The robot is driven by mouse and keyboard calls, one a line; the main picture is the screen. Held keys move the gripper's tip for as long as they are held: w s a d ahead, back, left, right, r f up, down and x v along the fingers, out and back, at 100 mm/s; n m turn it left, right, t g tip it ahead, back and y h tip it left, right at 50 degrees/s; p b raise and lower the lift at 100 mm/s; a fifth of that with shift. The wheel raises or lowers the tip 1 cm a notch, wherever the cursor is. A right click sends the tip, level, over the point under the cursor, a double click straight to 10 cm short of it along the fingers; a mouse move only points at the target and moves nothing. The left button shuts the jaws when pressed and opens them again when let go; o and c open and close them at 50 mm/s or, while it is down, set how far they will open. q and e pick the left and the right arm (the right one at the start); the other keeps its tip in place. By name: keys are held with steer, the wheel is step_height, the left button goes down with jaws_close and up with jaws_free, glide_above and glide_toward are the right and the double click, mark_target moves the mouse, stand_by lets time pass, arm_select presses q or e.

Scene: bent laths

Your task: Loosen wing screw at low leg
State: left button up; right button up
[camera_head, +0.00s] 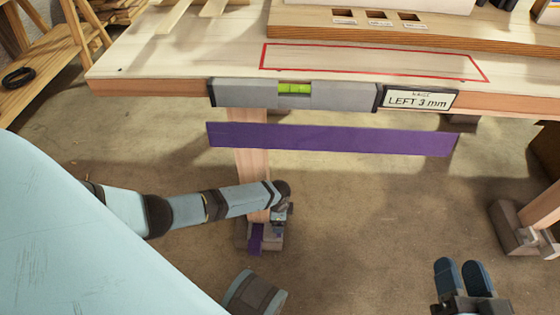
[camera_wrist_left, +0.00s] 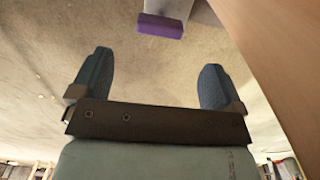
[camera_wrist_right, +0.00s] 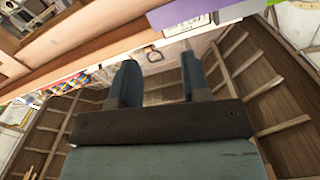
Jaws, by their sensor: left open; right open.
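The left table leg (camera_head: 250,165) stands in a grey-brown foot clamp (camera_head: 243,235) with a purple piece (camera_head: 256,238) at its front. My left gripper (camera_head: 280,215) is low beside this foot and partly hidden by its own arm. In the left wrist view my left gripper (camera_wrist_left: 155,80) is open and empty, with a purple-ended block (camera_wrist_left: 160,26) ahead, apart from the fingers. The wooden leg (camera_wrist_left: 275,60) shows at the right. No wing screw can be made out. My right gripper (camera_head: 463,278) is open and empty at the lower right, away from the table.
A level with a green vial (camera_head: 294,88) lies along the table's front edge, beside a gauge (camera_head: 418,100) reading LEFT 3 mm. A purple strip (camera_head: 335,138) spans below the edge. The right leg (camera_head: 541,208) has a similar foot (camera_head: 520,235). Floor between the legs is clear.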

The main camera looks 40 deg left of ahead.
arm_select(q)
step_height(320, 180, down, 5)
steer(key=shift+r+b, duration=0.15)
steer(key=shift+b, duration=0.85)
step_height(320, 180, down, 3)
steer(key=shift+r+b, duration=0.2)
steer(key=shift+b, duration=0.6)
steer(key=shift+f+b, duration=0.4)
steer(key=shift+f, duration=0.35)
arm_select(e)
steer(key=shift+w+d+f+n+y, duration=0.15)
steer(key=shift+w+d+f+n, duration=0.1)
steer(key=shift+w+f+n, duration=0.35)
steer(key=shift+w+d+f+n+y, duration=0.2)
steer(key=shift+w+f+n, duration=0.15)
steer(key=shift+f+n, duration=0.3)
arm_select(q)
steer(key=c, duration=0.9)
